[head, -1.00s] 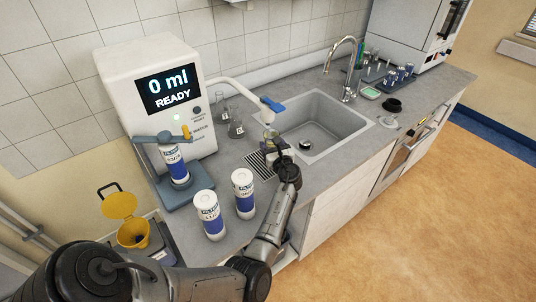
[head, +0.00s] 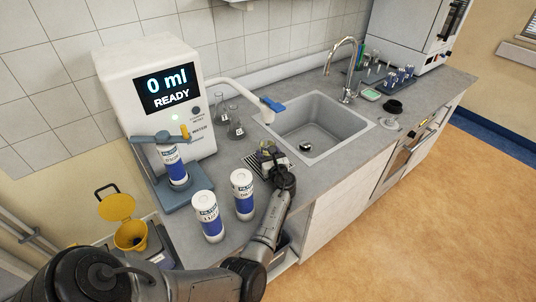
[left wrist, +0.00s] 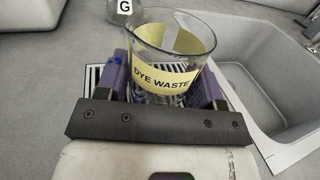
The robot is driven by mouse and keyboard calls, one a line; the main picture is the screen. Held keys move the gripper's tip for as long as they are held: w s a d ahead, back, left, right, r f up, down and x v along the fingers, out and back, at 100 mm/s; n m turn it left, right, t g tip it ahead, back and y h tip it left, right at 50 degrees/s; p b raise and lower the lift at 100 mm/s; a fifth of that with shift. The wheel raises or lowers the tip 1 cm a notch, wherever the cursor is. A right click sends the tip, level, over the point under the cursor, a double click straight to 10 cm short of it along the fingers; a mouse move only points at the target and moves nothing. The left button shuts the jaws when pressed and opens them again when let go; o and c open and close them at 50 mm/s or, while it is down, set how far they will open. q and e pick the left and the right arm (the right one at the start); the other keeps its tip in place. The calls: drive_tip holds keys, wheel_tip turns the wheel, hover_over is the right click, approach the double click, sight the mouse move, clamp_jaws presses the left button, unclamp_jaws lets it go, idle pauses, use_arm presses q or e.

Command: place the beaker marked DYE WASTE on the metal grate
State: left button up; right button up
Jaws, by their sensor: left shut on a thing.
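The glass beaker (left wrist: 170,60) has a yellow label reading DYE WASTE and fills the middle of the left wrist view. My left gripper (left wrist: 165,92) is shut on it, with a purple finger on each side. The metal grate (left wrist: 92,76) shows behind and through the glass, under the beaker. I cannot tell whether the beaker touches it. In the head view my left gripper (head: 268,160) is over the grate (head: 252,161), left of the sink, and largely hides the beaker. My right gripper is not in view.
The sink (head: 318,128) lies just right of the grate. Two flasks (head: 235,125) stand behind. Two filter cartridges (head: 243,195) stand at the front left.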

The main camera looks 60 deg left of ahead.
use_arm(q)
drive_tip(key=shift+f, duration=0.3)
drive_tip(key=o, duration=1.1)
drive_tip(key=shift+r, duration=0.1)
drive_tip(key=shift+c, duration=0.2)
drive_tip(key=shift+r, duration=0.25)
drive_tip(key=d, duration=0.4)
drive_tip(key=s+d, duration=0.1)
drive_tip(key=d, duration=0.3)
drive_tip(key=s+d+p, duration=0.1)
drive_tip(key=d, duration=0.2)
drive_tip(key=shift+s+d, duration=0.15)
drive_tip(key=shift+d, duration=0.25)
